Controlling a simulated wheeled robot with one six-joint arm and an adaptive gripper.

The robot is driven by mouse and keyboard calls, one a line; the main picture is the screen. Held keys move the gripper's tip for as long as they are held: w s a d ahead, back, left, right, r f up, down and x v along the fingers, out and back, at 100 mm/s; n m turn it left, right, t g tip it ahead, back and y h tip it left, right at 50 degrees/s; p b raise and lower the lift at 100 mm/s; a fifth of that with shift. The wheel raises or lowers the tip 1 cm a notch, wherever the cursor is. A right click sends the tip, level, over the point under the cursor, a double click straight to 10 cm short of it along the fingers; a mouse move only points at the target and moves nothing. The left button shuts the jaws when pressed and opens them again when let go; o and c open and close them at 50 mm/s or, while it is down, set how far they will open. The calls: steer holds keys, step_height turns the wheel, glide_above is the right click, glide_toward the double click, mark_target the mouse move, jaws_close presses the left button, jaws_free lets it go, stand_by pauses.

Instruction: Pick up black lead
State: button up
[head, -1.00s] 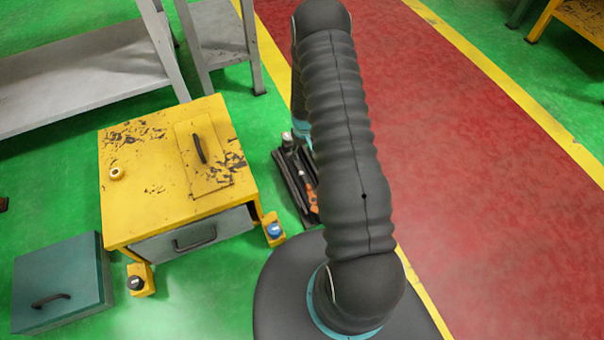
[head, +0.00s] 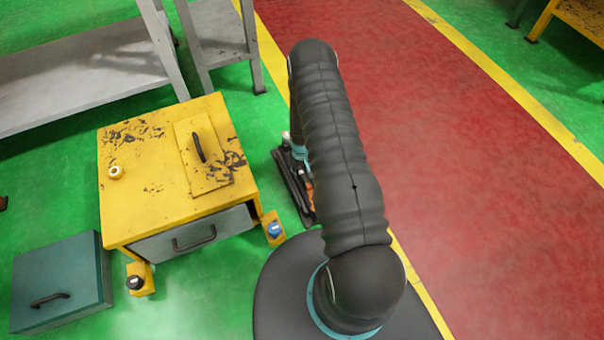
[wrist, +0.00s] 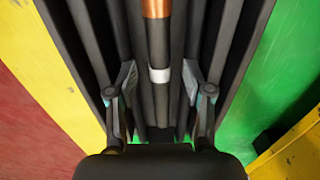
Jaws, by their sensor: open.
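A long black rod-shaped lead (wrist: 160,110) with a white band and a copper-coloured section runs down the middle of the wrist view. It lies lengthwise in a dark ribbed tray (wrist: 228,60). My gripper (wrist: 160,78) is open, with one finger on each side of the lead near the white band. I see gaps between the fingers and the lead; their height over it is hard to judge. In the head view the dark tray (head: 287,180) is on the green floor, partly hidden behind my arm, and my gripper is mostly hidden there.
A yellow cabinet (head: 150,195) with a handled lid and a grey drawer (head: 193,238) stands left of the tray. A teal box (head: 60,285) is at lower left. Grey benches (head: 80,75) stand at the back left. The red lane (head: 470,200) on the right is clear.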

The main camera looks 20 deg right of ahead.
steer(key=shift+f, duration=0.35)
steer(key=shift+c, duration=0.2)
jaws_close()
steer(key=shift+r, duration=0.1)
